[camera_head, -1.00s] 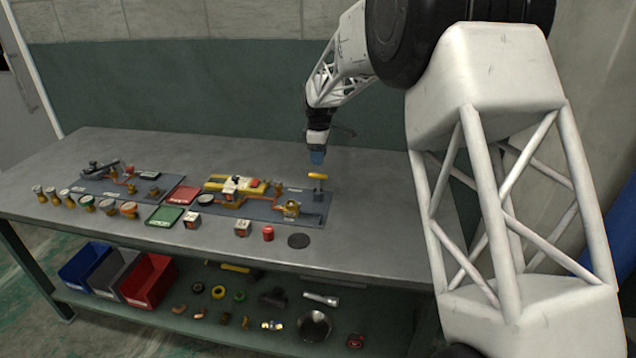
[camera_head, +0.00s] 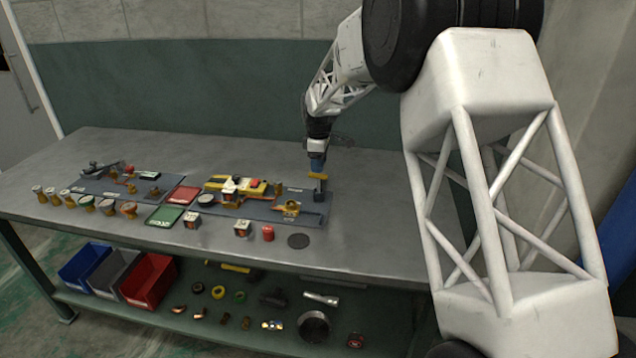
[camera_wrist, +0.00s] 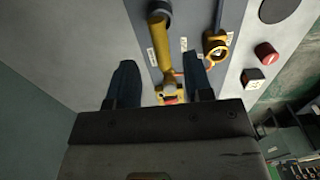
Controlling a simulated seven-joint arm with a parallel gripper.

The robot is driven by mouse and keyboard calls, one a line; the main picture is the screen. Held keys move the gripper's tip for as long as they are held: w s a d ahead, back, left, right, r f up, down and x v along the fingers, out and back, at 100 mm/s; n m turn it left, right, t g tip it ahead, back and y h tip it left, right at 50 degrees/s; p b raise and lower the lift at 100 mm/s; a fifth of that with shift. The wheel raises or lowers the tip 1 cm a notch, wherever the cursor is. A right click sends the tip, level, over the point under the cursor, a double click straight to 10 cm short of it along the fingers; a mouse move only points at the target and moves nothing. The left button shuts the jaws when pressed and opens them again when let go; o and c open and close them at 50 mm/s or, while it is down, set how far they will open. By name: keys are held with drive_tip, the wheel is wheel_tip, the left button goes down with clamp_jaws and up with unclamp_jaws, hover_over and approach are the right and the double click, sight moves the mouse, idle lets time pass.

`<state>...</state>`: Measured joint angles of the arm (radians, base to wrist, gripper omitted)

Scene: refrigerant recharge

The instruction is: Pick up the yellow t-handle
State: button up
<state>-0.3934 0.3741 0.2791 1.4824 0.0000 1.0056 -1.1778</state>
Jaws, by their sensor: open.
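The yellow t-handle (camera_head: 317,176) stands on a small dark post (camera_head: 318,194) at the right end of the blue-grey mat. My gripper (camera_head: 316,164) is directly above it, pointing down, with its blue fingers very close to the handle. In the wrist view the two dark fingers of my gripper (camera_wrist: 160,68) are spread apart. The yellow handle (camera_wrist: 164,48) shows as a long bar in the gap between them, nearer the top of the picture. I cannot tell whether the fingers touch it. Nothing is held.
On the mat (camera_head: 262,208) left of the handle are a yellow tool body (camera_head: 240,185) and a brass fitting (camera_head: 291,208). A red knob (camera_head: 268,233), a small box (camera_head: 243,228) and a black disc (camera_head: 299,241) sit in front. The table behind the mat is clear.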

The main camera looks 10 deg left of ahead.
sight(318, 175)
drive_tip(key=shift+a+f, duration=0.1)
drive_tip(key=shift+f, duration=2.45)
drive_tip(key=shift+c, duration=0.2)
clamp_jaws()
